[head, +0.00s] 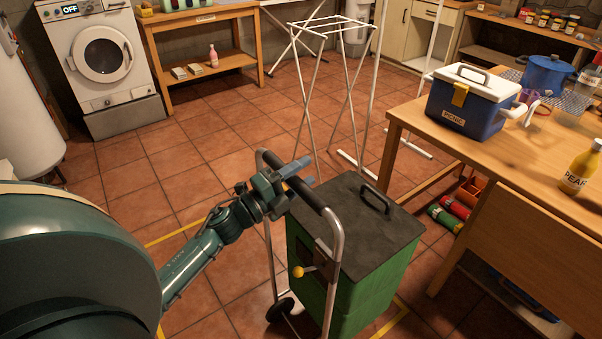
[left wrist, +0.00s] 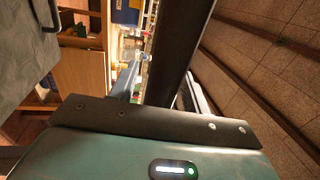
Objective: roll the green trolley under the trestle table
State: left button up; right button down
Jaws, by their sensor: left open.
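The green trolley (head: 345,265) stands upright on the tiles, with a dark lid and a metal push handle topped by a black grip bar (head: 307,194). My left gripper (head: 292,178) is open at the far-left part of this bar. In the left wrist view the dark bar (left wrist: 182,45) runs up between the open fingers of the gripper (left wrist: 160,90); I cannot tell whether they touch it. The wooden table (head: 420,122), which I take for the trestle table, stands right of the trolley. My right gripper is not in view.
A blue and white picnic box (head: 462,112), a blue pot (head: 547,74) and a yellow bottle (head: 580,168) stand on the table. Colourful items (head: 455,207) lie beneath it. A metal rack (head: 342,95) stands behind the trolley. Floor toward the washing machine (head: 100,55) is clear.

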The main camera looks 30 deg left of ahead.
pick_arm(q)
jog(key=shift+c, duration=0.2)
grip_shut()
dwell(0.3)
